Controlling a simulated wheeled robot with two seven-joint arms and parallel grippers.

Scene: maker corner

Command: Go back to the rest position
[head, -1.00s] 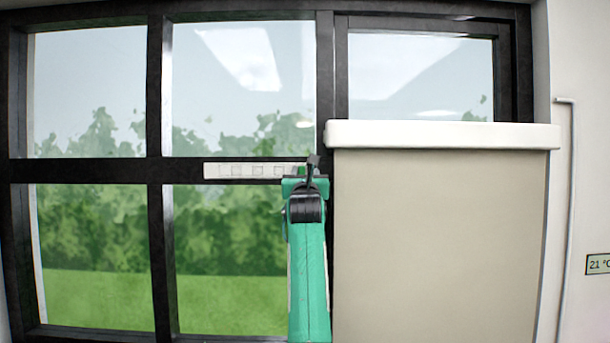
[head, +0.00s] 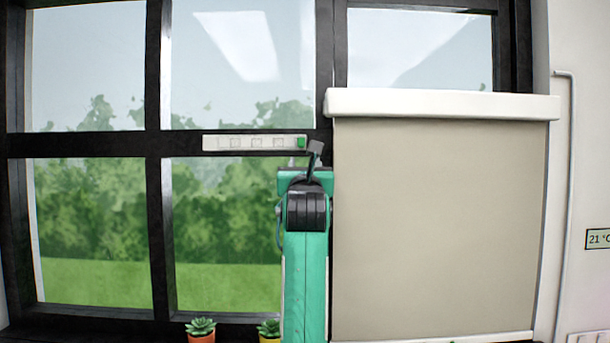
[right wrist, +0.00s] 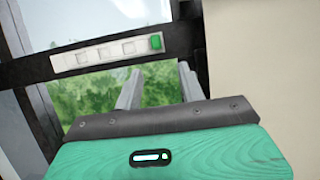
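My right gripper (head: 315,150) is at the end of my green arm, in front of the window's middle bar in the head view. In the right wrist view its two grey fingers (right wrist: 158,88) stand apart with only greenery seen between them, so it is open and empty. A white switch panel (head: 240,143) is on the dark crossbar, just above and left of the gripper. Its rightmost key (head: 301,142) is green; the other keys are pale. The panel also shows in the right wrist view (right wrist: 95,55), apart from the fingers. My left gripper is not in view.
A beige blind (head: 440,220) hangs from a white box (head: 440,104) and covers the right window down to near the sill. Two potted succulents (head: 201,327) (head: 269,329) stand at the bottom. A small display (head: 598,239) reading 21 °C is on the right wall.

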